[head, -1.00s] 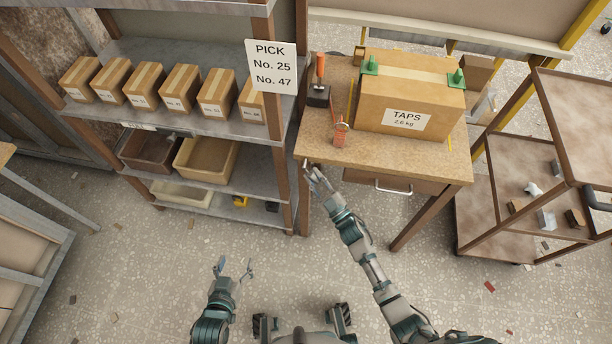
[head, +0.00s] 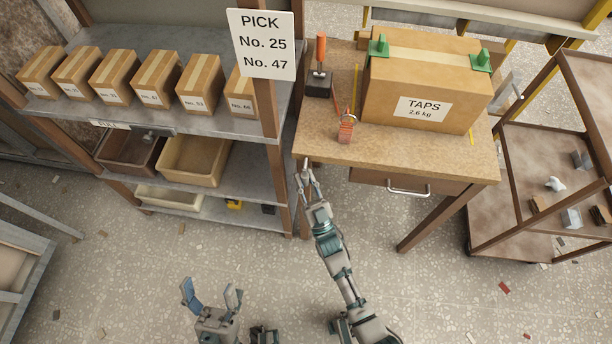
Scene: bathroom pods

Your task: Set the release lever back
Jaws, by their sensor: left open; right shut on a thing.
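An orange-handled lever (head: 320,50) stands about upright on a dark block on the wooden table, near the table's left edge; I take it to be the release lever. My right gripper (head: 306,173) is at the table's front left corner, beside the shelf post and well below the lever in the picture. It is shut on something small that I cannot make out. My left gripper (head: 212,291) is open and empty, low over the floor and away from the table.
A large TAPS carton (head: 425,85) with green pieces on top fills much of the table (head: 400,150). The shelf (head: 215,127) with boxes and bins is on the left, a trolley (head: 515,180) on the right. The floor between is mostly clear.

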